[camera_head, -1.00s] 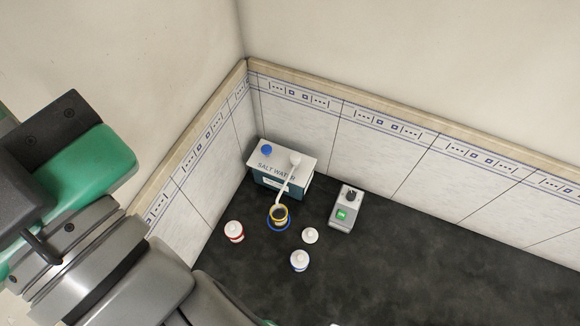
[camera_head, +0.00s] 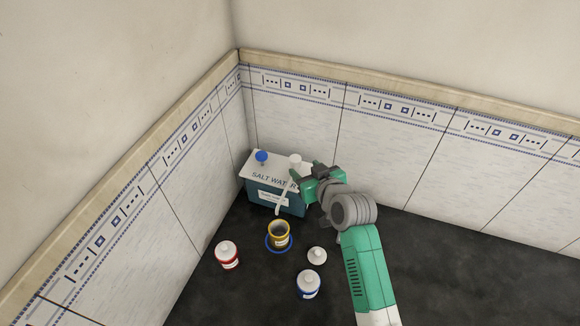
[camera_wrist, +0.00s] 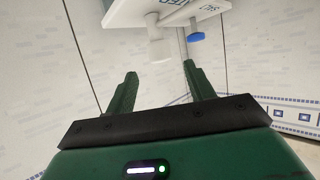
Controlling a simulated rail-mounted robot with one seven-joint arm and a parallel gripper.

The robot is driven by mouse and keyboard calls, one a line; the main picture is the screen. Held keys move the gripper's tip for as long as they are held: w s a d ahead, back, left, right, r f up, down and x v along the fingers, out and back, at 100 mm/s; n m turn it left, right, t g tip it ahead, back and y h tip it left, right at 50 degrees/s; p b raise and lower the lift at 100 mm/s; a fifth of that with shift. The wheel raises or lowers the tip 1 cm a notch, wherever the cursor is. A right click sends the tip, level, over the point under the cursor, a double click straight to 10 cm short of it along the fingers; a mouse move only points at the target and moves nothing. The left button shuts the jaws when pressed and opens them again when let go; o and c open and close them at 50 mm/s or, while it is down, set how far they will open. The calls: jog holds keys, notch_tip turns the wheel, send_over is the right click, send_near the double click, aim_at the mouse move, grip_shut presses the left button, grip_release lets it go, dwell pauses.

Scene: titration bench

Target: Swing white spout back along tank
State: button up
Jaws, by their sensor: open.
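The salt water tank (camera_head: 262,193) is a teal box with a white lid, standing against the corner walls. The white spout (camera_head: 284,197) slopes from a white knob (camera_head: 295,160) on the lid, out past the front toward the yellow-rimmed cup (camera_head: 279,233). My gripper (camera_head: 306,173) is open at the right end of the tank, close to the spout's knob. In the wrist view, my two green fingers (camera_wrist: 160,85) stand apart with nothing held between them. The white knob (camera_wrist: 160,48) shows beyond them. My gripper hides part of the lid's right end.
A blue knob (camera_head: 262,157) sits on the lid's left side. The cup stands on a blue ring. A red-banded jar (camera_head: 227,254), a white cap (camera_head: 317,255) and a blue-banded jar (camera_head: 308,284) stand in front. Tiled walls (camera_head: 400,150) close off the back and left.

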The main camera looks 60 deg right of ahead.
aim_at(298, 161)
jog(key=b+x, duration=0.1)
jog(key=x, duration=0.6)
jog(key=shift+w+d, duration=0.3)
grip_shut()
jog(key=shift+s, duration=0.1)
